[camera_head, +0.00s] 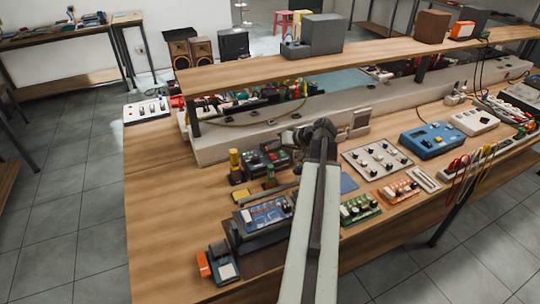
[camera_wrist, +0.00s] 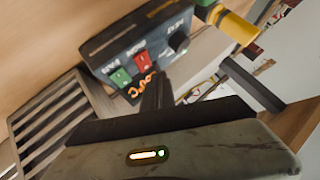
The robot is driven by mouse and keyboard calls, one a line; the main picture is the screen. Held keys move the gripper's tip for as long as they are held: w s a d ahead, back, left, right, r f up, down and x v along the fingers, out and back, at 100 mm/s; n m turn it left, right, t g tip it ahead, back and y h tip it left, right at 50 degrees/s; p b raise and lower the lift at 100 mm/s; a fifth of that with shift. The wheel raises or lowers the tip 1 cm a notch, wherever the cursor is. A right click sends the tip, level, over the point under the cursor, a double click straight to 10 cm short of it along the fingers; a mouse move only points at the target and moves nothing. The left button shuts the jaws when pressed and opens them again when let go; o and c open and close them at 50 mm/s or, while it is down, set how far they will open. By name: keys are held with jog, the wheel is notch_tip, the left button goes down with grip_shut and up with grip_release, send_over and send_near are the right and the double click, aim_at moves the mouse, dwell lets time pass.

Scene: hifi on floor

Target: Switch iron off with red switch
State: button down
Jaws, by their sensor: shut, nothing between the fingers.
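In the wrist view a dark control box shows a red switch (camera_wrist: 143,60), a green switch (camera_wrist: 121,77), a black knob (camera_wrist: 178,42) and a lit orange display (camera_wrist: 141,88). The box's front panel (camera_wrist: 122,50) carries white lettering, seen tilted. My gripper (camera_wrist: 156,78) is shut and empty, its fingertips just below the red switch and beside the display. Whether they touch the panel I cannot tell. In the head view my gripper (camera_head: 292,138) is over the bench beside a dark box (camera_head: 262,159), which seems to be the same one. The iron cannot be made out.
A slatted grey part (camera_wrist: 48,122) lies left of the box in the wrist view, and a yellow-and-green cylinder (camera_wrist: 232,25) right of it. In the head view, a blue-topped device (camera_head: 264,216) and a knob panel (camera_head: 377,159) crowd the bench.

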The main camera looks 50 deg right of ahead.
aim_at(275, 157)
jog(key=shift+f, duration=0.1)
dwell(0.5)
jog(key=shift+f+b, duration=0.3)
jog(key=shift+b, duration=0.1)
jog(key=shift+f+b, duration=0.3)
dwell(0.6)
jog(key=shift+s+r+p, duration=0.1)
jog(key=shift+r+p, duration=0.65)
jog(key=r+p, duration=0.5)
jog(key=shift+s+a+r, duration=0.1)
jog(key=shift+s, duration=0.2)
